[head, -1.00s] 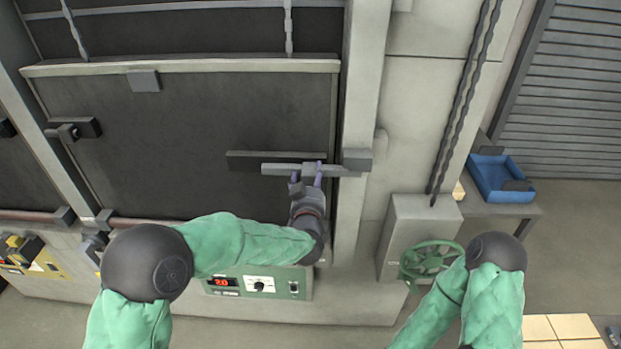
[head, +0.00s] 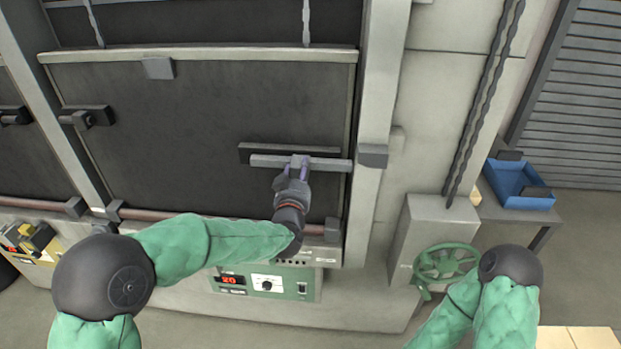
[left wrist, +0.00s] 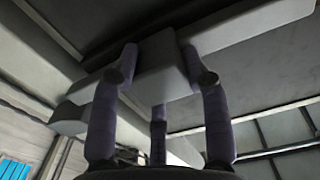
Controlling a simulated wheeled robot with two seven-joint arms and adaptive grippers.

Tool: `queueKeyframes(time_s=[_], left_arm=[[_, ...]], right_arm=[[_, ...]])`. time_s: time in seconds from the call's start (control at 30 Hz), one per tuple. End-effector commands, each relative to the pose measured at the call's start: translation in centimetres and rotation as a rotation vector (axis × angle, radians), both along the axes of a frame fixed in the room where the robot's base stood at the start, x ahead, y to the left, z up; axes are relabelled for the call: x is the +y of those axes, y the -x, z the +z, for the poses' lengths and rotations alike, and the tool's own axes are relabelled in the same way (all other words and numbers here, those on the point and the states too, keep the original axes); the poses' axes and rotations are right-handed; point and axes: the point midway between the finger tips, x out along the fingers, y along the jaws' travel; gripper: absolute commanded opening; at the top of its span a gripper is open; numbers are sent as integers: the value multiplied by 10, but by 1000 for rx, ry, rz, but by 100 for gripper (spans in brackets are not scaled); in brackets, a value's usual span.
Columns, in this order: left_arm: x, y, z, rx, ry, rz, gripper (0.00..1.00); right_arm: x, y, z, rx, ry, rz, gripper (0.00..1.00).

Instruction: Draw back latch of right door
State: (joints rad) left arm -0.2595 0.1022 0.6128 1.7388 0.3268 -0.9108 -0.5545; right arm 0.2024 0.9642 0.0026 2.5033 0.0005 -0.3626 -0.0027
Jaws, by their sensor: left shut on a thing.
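The right door (head: 190,125) is a dark panel in a pale frame in the head view. Its latch is a light grey sliding bar (head: 333,164) in front of a dark back plate (head: 262,149). A grey keeper block (head: 373,156) sits on the frame post; the bar's right end stands a little left of it, with a small gap. My left gripper (head: 298,166) is shut on the latch's grey knob. In the left wrist view its fingers (left wrist: 163,85) flank the knob (left wrist: 158,65), with the bar behind. My right gripper is not visible; only its arm shows.
Below the door are a green control panel (head: 267,284) with a red display and a reddish pipe (head: 150,215). A green handwheel (head: 443,265) is near my right arm. A blue tray (head: 519,186) stands on a side table at right.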

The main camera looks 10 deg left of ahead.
Motion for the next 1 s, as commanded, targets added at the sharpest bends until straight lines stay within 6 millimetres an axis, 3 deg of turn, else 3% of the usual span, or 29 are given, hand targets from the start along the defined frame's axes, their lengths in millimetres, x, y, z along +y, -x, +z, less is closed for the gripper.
queueKeyframes(time_s=[0.27,0.3,0.37,0.77,1.0], left_arm=[[4,-1,1,-1,1,6,0],[4,-1,1,0,1,7,55],[4,-1,1,0,1,7,72],[2,2,0,2,0,3,73],[2,30,0,2,0,2,73]], right_arm=[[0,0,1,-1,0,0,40],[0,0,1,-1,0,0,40],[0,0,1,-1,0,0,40],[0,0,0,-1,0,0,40],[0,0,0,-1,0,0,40]])
